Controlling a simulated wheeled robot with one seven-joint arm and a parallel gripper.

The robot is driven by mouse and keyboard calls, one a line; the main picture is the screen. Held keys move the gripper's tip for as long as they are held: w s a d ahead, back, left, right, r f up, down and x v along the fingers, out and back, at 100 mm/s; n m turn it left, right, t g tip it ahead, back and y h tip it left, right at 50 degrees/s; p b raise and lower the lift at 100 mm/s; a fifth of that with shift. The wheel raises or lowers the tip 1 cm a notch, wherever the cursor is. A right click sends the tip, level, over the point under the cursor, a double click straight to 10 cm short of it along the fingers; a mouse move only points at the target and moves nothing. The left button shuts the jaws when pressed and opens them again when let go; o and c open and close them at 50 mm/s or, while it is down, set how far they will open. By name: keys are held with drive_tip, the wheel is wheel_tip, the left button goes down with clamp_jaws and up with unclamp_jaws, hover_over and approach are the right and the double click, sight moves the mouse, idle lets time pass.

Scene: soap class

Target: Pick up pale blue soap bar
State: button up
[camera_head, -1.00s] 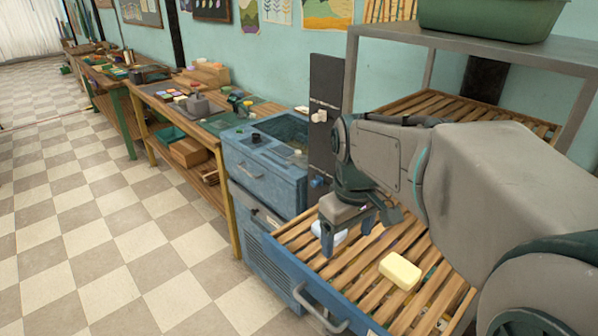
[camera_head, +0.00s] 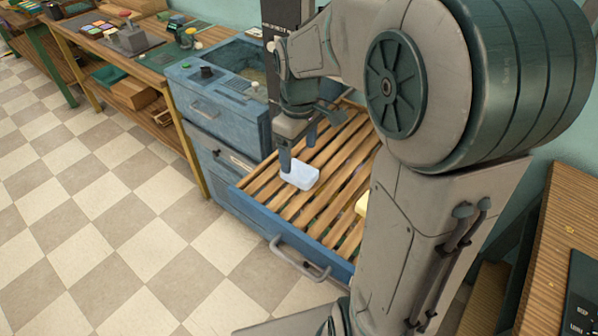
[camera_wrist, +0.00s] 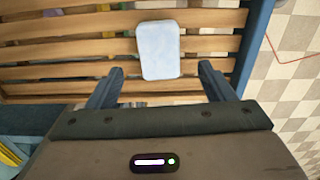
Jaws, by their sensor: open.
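The pale blue soap bar (camera_head: 299,175) lies flat on the wooden slats of the pulled-out blue drawer (camera_head: 262,213). In the wrist view the soap bar (camera_wrist: 158,50) lies ahead of the two fingers, between their lines and nearer the right one. My gripper (camera_head: 298,155) is open and empty, just behind the bar in the head view; it also shows in the wrist view (camera_wrist: 160,80). One finger partly overlaps the bar's far edge in the head view. I cannot tell whether they touch.
A yellow soap bar (camera_head: 362,204) lies on the same slats to the right, mostly hidden by my arm. The drawer's metal handle (camera_head: 298,262) faces the checkered floor. A blue machine (camera_head: 222,92) stands behind, beside a wooden workbench (camera_head: 135,70).

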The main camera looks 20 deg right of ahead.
sight(299, 171)
wheel_tip(299, 171, down, 6)
drive_tip(key=shift+r, duration=0.1)
drive_tip(key=c, duration=1.1)
